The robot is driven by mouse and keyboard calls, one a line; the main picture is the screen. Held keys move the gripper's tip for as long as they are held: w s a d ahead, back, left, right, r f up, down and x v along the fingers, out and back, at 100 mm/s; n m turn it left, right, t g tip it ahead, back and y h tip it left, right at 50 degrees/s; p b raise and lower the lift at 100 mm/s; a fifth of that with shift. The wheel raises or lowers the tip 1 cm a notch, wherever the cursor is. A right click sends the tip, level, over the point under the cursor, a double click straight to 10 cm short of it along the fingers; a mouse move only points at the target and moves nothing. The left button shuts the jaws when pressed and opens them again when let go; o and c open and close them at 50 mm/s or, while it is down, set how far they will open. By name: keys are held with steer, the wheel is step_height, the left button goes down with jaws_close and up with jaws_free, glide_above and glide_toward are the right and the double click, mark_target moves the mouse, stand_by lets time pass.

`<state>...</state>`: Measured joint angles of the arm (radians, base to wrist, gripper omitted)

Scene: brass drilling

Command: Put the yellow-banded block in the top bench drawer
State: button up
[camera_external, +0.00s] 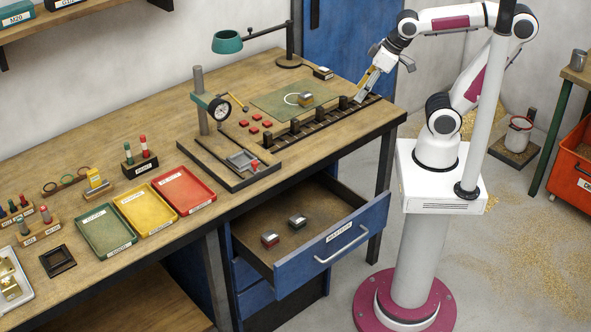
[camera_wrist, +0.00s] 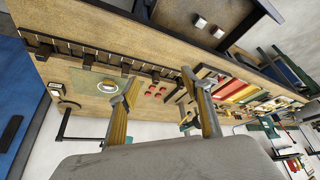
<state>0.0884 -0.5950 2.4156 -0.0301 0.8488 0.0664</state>
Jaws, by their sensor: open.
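The yellow-banded block (camera_external: 305,100), grey with a yellowish band, sits on the green mat (camera_external: 275,103) at the back right of the bench. The top bench drawer (camera_external: 335,250) is pulled out. It holds a red-banded block (camera_external: 270,239) and a green-banded block (camera_external: 298,220), side by side and apart.
A black slotted rail (camera_external: 322,126) runs between mat and front edge. A desk lamp (camera_external: 289,45) stands behind the mat. Left are red pieces (camera_external: 254,129), a dial gauge stand (camera_external: 203,110) and colored trays (camera_external: 183,190). The drawer's right half is clear.

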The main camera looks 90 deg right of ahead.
steer(key=shift+n+y, duration=0.4)
steer(key=shift+n, duration=0.4)
steer(key=s+a, duration=0.2)
steer(key=s, duration=0.1)
steer(key=s+a, duration=0.1)
steer(key=shift+s+f, duration=0.15)
steer(key=shift+f, duration=0.25)
steer(key=shift+o, duration=0.4)
steer(key=shift+d, duration=0.1)
steer(key=m+g+h, duration=0.2)
steer(key=m+g, duration=0.1)
steer(key=m, duration=0.5)
glide_toward(306, 99)
steer(key=f, duration=0.1)
steer(key=s+f, duration=0.2)
steer(key=f, duration=0.1)
steer(key=shift+s+d, duration=0.25)
steer(key=shift+d, duration=0.05)
steer(key=w, duration=0.1)
steer(key=w+d+r, duration=0.1)
steer(key=w+m+h, duration=0.1)
steer(key=shift+d+r+t, duration=0.35)
steer(key=shift+r+t, duration=0.05)
